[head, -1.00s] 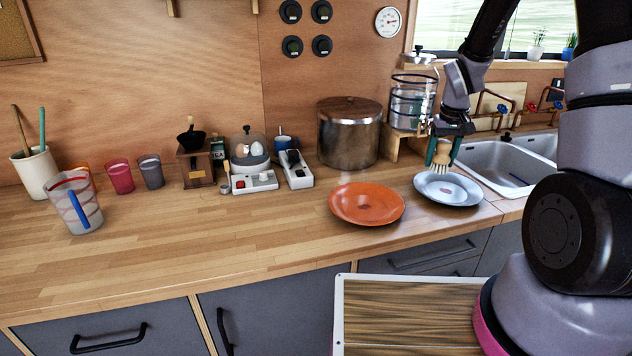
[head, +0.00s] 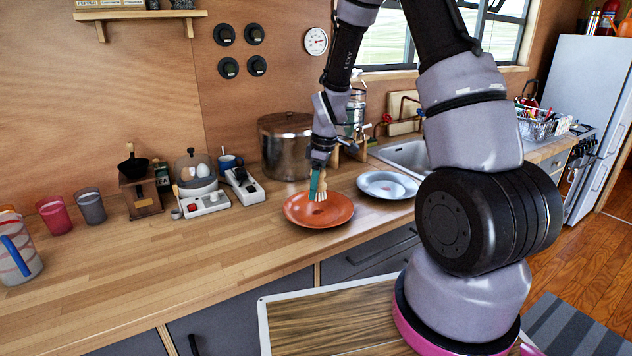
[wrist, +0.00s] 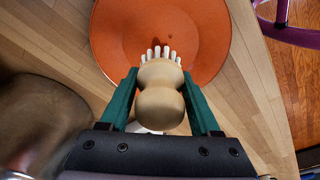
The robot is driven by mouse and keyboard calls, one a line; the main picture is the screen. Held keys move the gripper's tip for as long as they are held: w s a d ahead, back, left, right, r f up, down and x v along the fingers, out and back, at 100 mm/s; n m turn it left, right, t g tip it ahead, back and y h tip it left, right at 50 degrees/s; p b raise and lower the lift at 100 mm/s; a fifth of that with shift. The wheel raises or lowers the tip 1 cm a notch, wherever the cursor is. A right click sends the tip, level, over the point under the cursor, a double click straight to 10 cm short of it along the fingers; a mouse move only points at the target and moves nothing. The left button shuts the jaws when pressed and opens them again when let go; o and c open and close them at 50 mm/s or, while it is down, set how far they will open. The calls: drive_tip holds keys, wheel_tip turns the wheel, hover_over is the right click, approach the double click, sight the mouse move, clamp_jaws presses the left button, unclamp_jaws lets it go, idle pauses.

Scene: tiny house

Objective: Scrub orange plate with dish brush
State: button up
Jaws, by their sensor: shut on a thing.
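The orange plate (head: 300,212) lies on the wooden counter in front of the metal pot; it also shows in the wrist view (wrist: 215,40). My gripper (head: 316,185) is over the plate, shut on the dish brush (head: 319,197). In the wrist view the brush (wrist: 160,100) has a round wooden body between the green fingers of my gripper (wrist: 162,100), with pale bristles pointing at the plate. The bristles are at or just above the plate's surface; I cannot tell whether they touch. A pale blue-white plate (head: 388,184) lies to the right of the orange plate.
A large metal pot (head: 285,150) stands behind the orange plate. The sink (head: 408,155) is at the right. Cups, a grinder (head: 140,190) and an egg cooker (head: 197,185) stand at the left. The counter front left of the plate is clear.

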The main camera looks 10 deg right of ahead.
sight(317, 212)
drive_tip(key=shift+f, duration=2.2)
drive_tip(key=shift+d+f, duration=0.1)
drive_tip(key=shift+f, duration=0.35)
